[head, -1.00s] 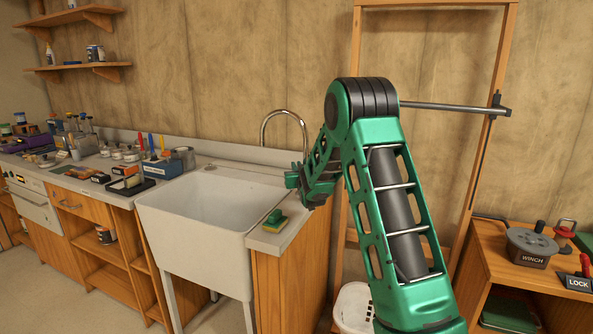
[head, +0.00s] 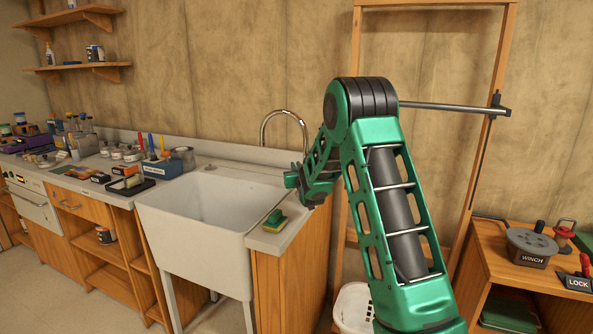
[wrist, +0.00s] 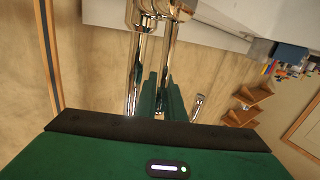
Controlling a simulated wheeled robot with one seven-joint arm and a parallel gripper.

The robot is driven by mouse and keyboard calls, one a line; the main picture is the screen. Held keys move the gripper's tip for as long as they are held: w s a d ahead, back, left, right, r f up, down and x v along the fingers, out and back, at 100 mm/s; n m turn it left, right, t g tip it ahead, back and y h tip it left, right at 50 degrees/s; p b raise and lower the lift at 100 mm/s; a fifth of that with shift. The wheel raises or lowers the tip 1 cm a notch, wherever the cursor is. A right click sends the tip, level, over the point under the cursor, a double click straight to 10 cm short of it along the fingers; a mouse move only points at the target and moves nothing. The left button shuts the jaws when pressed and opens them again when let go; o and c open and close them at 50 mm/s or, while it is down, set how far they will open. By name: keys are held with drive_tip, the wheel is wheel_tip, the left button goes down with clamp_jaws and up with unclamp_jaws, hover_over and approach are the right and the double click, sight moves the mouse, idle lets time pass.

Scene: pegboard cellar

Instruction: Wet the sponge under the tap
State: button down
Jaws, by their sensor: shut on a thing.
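The green-and-yellow sponge (head: 275,220) lies on the counter to the right of the white sink (head: 190,232). The chrome tap (head: 284,116) rises behind the sink with a curved spout; no water stream is visible. My gripper (head: 292,178) is over the sink's right rear side, near the tap and away from the sponge. In the wrist view, my green fingers (wrist: 161,97) are closed around a slim chrome lever (wrist: 166,55) beside the tap's pipe (wrist: 134,75).
A blue tool box (head: 161,168), a dark tray (head: 127,186) and several jars crowd the counter left of the sink. A white basket (head: 353,305) stands low to the right. A wooden cabinet (head: 530,275) with a winch (head: 531,247) is at far right.

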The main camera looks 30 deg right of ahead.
drive_tip(key=shift+w+a+f+n+g, duration=0.2)
drive_tip(key=shift+w+a+n+g, duration=0.2)
drive_tip(key=shift+n, duration=0.1)
drive_tip(key=c, duration=2.2)
unclamp_jaws()
drive_tip(key=shift+o, duration=0.2)
drive_tip(key=v, duration=1)
drive_tip(key=shift+s, duration=0.35)
